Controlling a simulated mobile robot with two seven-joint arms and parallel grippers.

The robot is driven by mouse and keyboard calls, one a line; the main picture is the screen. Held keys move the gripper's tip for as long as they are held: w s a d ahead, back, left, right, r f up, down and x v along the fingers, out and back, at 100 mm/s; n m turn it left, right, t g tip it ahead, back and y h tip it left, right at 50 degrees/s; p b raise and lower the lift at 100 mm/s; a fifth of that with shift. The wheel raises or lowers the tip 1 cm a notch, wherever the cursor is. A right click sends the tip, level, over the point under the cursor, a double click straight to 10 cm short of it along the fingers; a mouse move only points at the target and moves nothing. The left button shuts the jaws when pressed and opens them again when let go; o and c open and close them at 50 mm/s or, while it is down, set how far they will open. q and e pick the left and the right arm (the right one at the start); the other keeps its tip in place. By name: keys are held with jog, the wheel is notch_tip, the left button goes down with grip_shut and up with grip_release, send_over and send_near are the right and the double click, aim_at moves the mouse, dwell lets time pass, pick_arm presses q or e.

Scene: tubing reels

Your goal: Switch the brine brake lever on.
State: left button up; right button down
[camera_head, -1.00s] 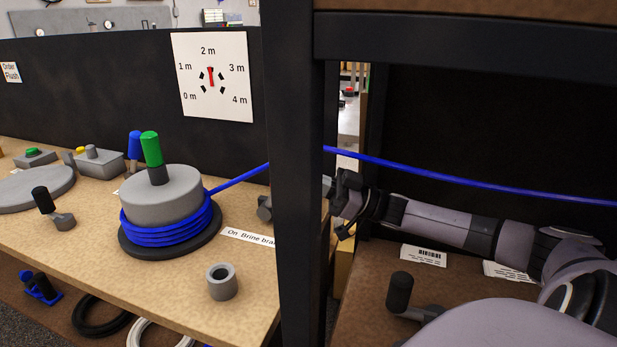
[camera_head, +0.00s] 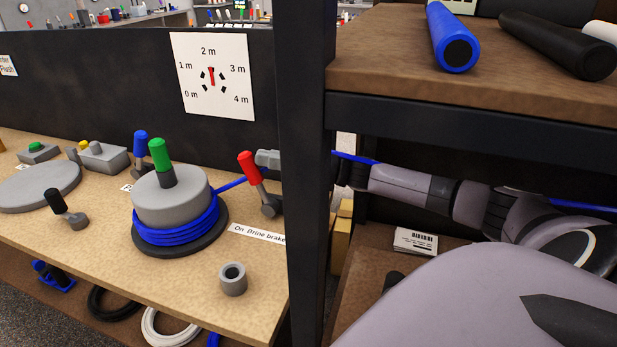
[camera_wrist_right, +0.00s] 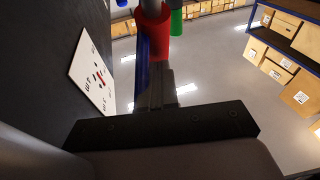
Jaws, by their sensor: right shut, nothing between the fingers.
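The brine brake lever has a red handle (camera_head: 251,167) and a grey base (camera_head: 270,206). In the head view it leans up and to the left. A label (camera_head: 258,233) in front of it reads "On Brine brake", cut off by a post. My right gripper (camera_head: 265,158) reaches from behind the post, and its grey tip is just right of the red handle. In the right wrist view the shut fingers (camera_wrist_right: 160,90) point at the red handle (camera_wrist_right: 152,32); I cannot tell whether they touch. My left gripper is not in view.
A dark post (camera_head: 305,170) hides part of my right arm. Left of the lever stand a reel (camera_head: 170,200) with blue tubing, a green-handled peg (camera_head: 158,153) and a blue-handled lever (camera_head: 141,145). A gauge board (camera_head: 225,102) stands behind. A grey ring (camera_head: 233,280) is in front.

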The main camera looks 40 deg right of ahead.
jog(key=shift+w+a, duration=0.25)
jog(key=shift+w, duration=0.3)
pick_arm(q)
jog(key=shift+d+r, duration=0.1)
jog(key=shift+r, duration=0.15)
pick_arm(e)
jog(key=shift+r, duration=0.1)
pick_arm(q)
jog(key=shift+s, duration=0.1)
pick_arm(e)
jog(key=shift+a, duration=0.15)
pick_arm(q)
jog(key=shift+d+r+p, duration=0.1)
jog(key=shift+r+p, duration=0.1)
jog(key=shift+p, duration=0.1)
pick_arm(e)
jog(key=shift+r, duration=0.15)
